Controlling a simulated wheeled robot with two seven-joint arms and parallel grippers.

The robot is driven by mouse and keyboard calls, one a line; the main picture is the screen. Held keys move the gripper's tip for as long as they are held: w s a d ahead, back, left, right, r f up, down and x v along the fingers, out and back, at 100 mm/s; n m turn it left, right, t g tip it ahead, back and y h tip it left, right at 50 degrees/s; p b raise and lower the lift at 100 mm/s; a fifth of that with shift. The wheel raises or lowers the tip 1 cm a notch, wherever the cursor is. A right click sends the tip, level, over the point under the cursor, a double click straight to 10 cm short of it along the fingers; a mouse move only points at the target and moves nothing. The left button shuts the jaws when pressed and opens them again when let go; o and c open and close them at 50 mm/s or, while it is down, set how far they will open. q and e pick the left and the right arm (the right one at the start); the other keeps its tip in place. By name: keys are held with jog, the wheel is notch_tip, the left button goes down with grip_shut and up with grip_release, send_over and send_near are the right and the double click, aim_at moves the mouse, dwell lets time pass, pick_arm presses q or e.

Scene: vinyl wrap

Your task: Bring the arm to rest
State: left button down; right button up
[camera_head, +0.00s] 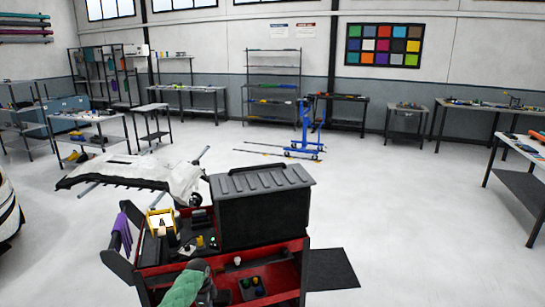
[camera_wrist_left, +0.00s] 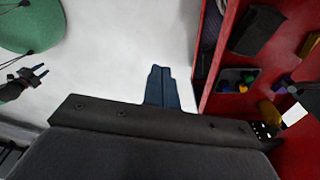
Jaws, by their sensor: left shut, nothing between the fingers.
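In the left wrist view my left gripper (camera_wrist_left: 160,72) is shut, its two blue-grey fingers pressed together. Nothing is between them. It is over pale floor, just left of the red tool cart (camera_wrist_left: 228,104) and apart from it as far as I can see. I cannot make out the left gripper's fingers in the head view.
The red cart (camera_head: 287,277) with a black lidded box (camera_head: 262,212) stands front centre, holding small items. A white panel (camera_head: 150,172) on a stand is behind it. Benches and a blue lift (camera_head: 308,130) line the back. Open floor (camera_head: 405,215) lies right.

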pick_arm(q)
jog(key=s+d+f+n+t+b, duration=0.15)
jog(key=s+f+n, duration=0.25)
jog(key=s+f, duration=0.9)
jog(key=s+d+f+n+g+b, duration=0.1)
jog(key=s+d+f+n, duration=0.15)
jog(key=s+f, duration=1.05)
jog(key=s+f+n+b, duration=0.1)
jog(key=s+f+n, duration=0.2)
jog(key=s, duration=0.8)
jog(key=s+f+n+t, duration=0.1)
jog(key=s+f+n, duration=0.2)
jog(key=s+f, duration=0.3)
jog(key=s+d+f+n+y+b, duration=0.1)
jog(key=s+f+n, duration=0.2)
jog(key=s, duration=1.3)
notch_tip(320, 180, down, 2)
jog(key=shift+f+b, duration=0.15)
jog(key=shift+b, duration=0.2)
pick_arm(e)
jog(key=shift+w+a+r, duration=0.3)
jog(key=shift+w+a, duration=0.2)
jog(key=shift+w+a+r, duration=0.3)
jog(key=shift+w+a, duration=0.15)
jog(key=shift+w, duration=0.05)
pick_arm(q)
jog(key=shift+d+t, duration=0.1)
jog(key=shift+t, duration=0.15)
pick_arm(e)
jog(key=shift+w, duration=0.1)
